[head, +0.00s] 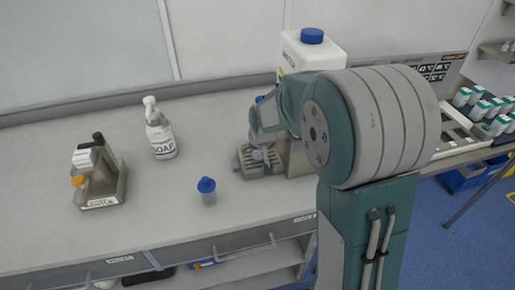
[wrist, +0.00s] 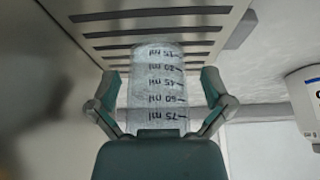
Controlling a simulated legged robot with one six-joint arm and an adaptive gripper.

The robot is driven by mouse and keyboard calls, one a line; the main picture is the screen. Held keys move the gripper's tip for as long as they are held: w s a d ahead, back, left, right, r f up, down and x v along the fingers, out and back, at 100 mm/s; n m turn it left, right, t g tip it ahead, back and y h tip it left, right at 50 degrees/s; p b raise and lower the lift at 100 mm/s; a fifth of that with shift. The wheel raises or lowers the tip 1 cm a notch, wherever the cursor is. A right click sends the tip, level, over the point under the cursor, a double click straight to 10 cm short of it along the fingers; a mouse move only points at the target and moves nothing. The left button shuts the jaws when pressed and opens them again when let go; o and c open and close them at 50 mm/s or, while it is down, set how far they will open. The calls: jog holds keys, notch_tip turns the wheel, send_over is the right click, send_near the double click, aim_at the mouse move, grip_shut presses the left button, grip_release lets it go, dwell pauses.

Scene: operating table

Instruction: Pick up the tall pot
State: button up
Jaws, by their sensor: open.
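The tall pot (wrist: 157,78) is a clear cylinder with dark ml marks, which read upside down in the wrist view. In the head view it is small and mostly hidden by my gripper, on the slotted grey stand (head: 248,166). My gripper (wrist: 160,84) is open, with one finger on each side of the pot. Slim gaps seem to show between the fingers and the pot's walls; I cannot tell whether either touches. In the head view my gripper (head: 259,141) is at the stand, partly hidden by my arm.
A small blue-lidded jar (head: 207,191) stands at the front left of the stand. A soap bottle (head: 160,137) and a grey device (head: 99,176) are further left. A large white blue-capped bottle (head: 312,47) stands behind my arm. The bench (head: 150,213) is clear in front.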

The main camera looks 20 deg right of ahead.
jog(key=shift+d, duration=0.15)
jog(key=c, duration=0.5)
jog(key=shift+s, duration=0.1)
jog(key=c, duration=0.8)
jog(key=shift+r, duration=0.2)
jog(key=shift+s+r, duration=0.1)
jog(key=shift+s, duration=8.85)
